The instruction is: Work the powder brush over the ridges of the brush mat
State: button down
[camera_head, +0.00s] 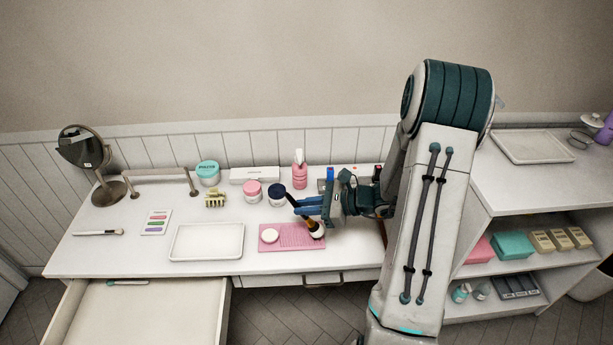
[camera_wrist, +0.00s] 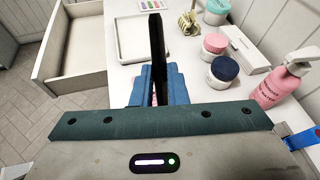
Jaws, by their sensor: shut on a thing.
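The pink brush mat (camera_head: 287,245) lies flat near the front edge of the white table, with ridges on its surface and a round white item (camera_head: 270,235) on its left part. My gripper (camera_head: 308,207) is above the mat's right side and is shut on the powder brush (camera_head: 313,227). The brush tilts, its dark handle up to the left and its bristles down at the mat's right end; I cannot tell whether they touch it. In the wrist view the black handle (camera_wrist: 157,50) stands between the blue fingers (camera_wrist: 157,88); the bristles and most of the mat are hidden there.
A white tray (camera_head: 207,258) lies left of the mat. A mirror (camera_head: 91,160) stands far left. An open drawer (camera_head: 219,318) juts out at the front left.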

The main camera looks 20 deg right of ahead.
jog(key=shift+s+a+r, duration=0.1)
jog(key=shift+a+r, duration=0.05)
jog(key=shift+r, duration=0.4)
jog(key=shift+r+p, duration=2)
jog(key=shift+r, duration=0.65)
